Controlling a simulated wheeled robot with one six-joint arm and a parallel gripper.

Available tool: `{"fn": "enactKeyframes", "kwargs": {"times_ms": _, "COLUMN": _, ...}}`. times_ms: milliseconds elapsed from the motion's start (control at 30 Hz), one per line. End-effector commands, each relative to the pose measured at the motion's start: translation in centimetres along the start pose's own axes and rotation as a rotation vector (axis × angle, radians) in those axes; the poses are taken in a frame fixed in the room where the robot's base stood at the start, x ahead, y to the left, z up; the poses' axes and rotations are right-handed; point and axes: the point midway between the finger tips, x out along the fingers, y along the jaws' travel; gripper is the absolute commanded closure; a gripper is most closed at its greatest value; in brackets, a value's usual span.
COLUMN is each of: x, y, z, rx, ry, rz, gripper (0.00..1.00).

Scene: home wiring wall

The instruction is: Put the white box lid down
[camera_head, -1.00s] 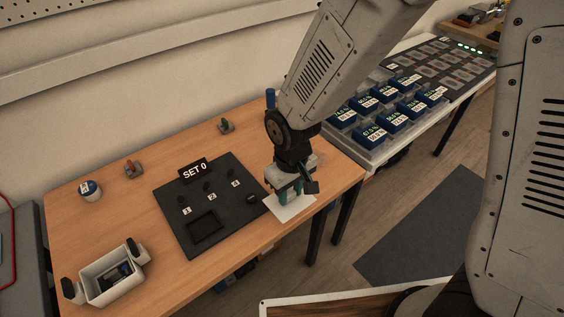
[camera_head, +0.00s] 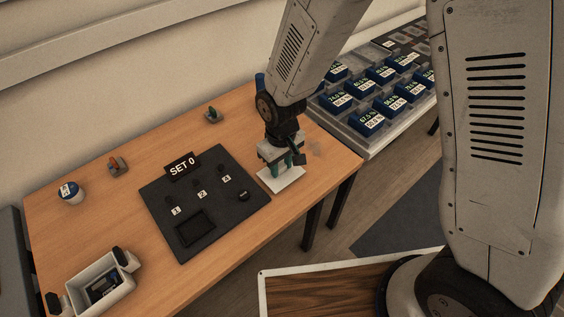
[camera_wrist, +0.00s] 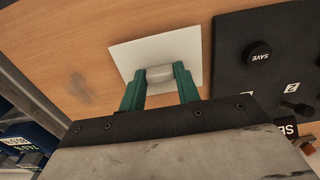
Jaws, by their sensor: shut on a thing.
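The white box lid (camera_head: 282,181) is a flat white plate at the right end of the wooden table, just right of the black SET 0 board. It appears to lie on or just above the table top; I cannot tell which. My gripper (camera_head: 284,166) points down over it. In the wrist view, the green fingers of my gripper (camera_wrist: 160,84) are shut on a light raised grip in the middle of the lid (camera_wrist: 185,48). The open white box (camera_head: 104,286) with two dark-topped side lugs stands at the table's front left, with a dark device inside.
The black SET 0 board (camera_head: 218,218) has numbered knobs and a SAVE button (camera_wrist: 259,55) close beside the lid. A tray of blue metered units (camera_head: 368,122) stands beyond the table's right edge. A blue-and-white round item (camera_head: 71,192) and small clips are at the back left.

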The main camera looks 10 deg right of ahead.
Motion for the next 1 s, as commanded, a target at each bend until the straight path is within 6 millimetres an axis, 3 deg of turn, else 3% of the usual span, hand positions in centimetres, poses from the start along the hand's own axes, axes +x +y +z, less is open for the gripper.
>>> {"fn": "enactKeyframes", "kwargs": {"times_ms": 267, "x": 0.3, "y": 0.1, "z": 0.0, "rx": 0.002, "ry": 0.0, "rz": 0.0, "gripper": 0.91}}
{"fn": "enactKeyframes", "kwargs": {"times_ms": 300, "x": 0.3, "y": 0.1, "z": 0.0, "rx": 0.002, "ry": 0.001, "rz": 0.0, "gripper": 0.57}}
{"fn": "enactKeyframes", "kwargs": {"times_ms": 333, "x": 0.3, "y": 0.1, "z": 0.0, "rx": 0.002, "ry": 0.0, "rz": 0.0, "gripper": 0.48}}
{"fn": "enactKeyframes", "kwargs": {"times_ms": 367, "x": 0.3, "y": 0.1, "z": 0.0, "rx": 0.002, "ry": 0.0, "rz": 0.0, "gripper": 0.46}}
{"fn": "enactKeyframes", "kwargs": {"times_ms": 733, "x": -0.4, "y": 0.1, "z": 0.0, "rx": 0.002, "ry": 0.001, "rz": 0.0, "gripper": 0.46}}
{"fn": "enactKeyframes", "kwargs": {"times_ms": 1000, "x": -5.7, "y": 0.1, "z": -0.1, "rx": 0.002, "ry": 0.007, "rz": 0.001, "gripper": 0.46}}
